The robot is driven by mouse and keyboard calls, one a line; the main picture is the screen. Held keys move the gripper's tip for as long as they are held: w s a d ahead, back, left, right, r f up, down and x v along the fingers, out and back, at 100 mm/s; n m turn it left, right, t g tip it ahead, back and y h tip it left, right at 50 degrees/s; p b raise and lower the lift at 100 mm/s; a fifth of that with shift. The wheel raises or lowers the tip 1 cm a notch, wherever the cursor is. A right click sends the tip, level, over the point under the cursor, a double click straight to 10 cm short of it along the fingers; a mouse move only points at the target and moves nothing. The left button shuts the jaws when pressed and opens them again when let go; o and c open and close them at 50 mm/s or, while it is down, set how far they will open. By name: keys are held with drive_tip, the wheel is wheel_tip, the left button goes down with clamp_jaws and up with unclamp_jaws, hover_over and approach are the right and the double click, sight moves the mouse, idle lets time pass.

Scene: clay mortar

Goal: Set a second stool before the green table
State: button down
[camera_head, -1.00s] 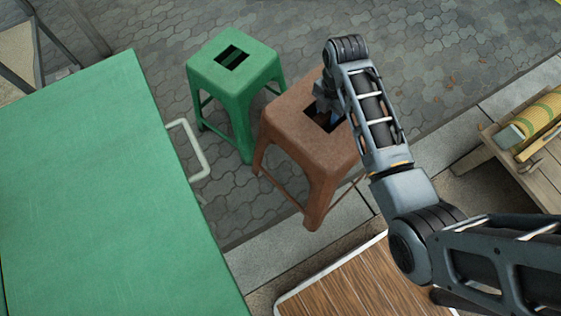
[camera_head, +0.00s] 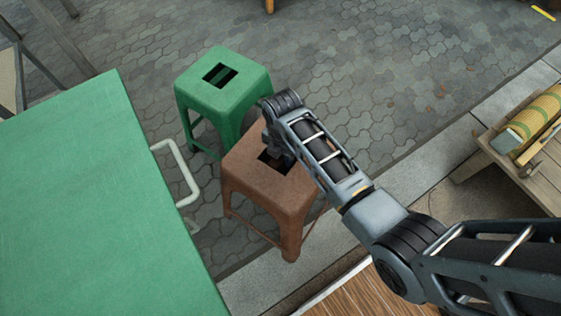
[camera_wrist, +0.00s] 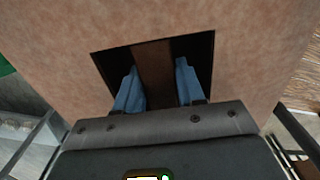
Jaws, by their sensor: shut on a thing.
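A brown stool (camera_head: 276,193) stands upright beside the green table (camera_head: 100,200), with a square hole in its seat. My gripper (camera_head: 275,158) reaches into that hole from above. In the wrist view, its two blue fingers (camera_wrist: 158,88) are shut on the bar (camera_wrist: 153,75) across the hole of the brown stool (camera_wrist: 230,35). A green stool (camera_head: 222,88) stands just behind the brown one, close to it, upright on the paving. I cannot tell whether the brown stool's feet touch the ground.
A white metal handle (camera_head: 186,170) sticks out from the table's right side. A wooden-topped surface (camera_head: 355,295) lies at the bottom. A wooden bench (camera_head: 530,165) bearing a yellow roll (camera_head: 535,122) stands at the right. The paving (camera_head: 400,70) behind the stools is mostly clear.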

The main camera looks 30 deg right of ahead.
drive_tip(key=shift+w+a+f, duration=0.15)
drive_tip(key=shift+a+f, duration=0.05)
drive_tip(key=shift+a, duration=0.05)
drive_tip(key=shift+f+b, duration=0.65)
drive_tip(key=shift+f, duration=1.2)
drive_tip(key=c, duration=0.7)
unclamp_jaws()
drive_tip(key=shift+f, duration=0.2)
wheel_tip(320, 180, up, 12)
drive_tip(key=p, duration=0.3)
drive_tip(key=shift+r, duration=0.15)
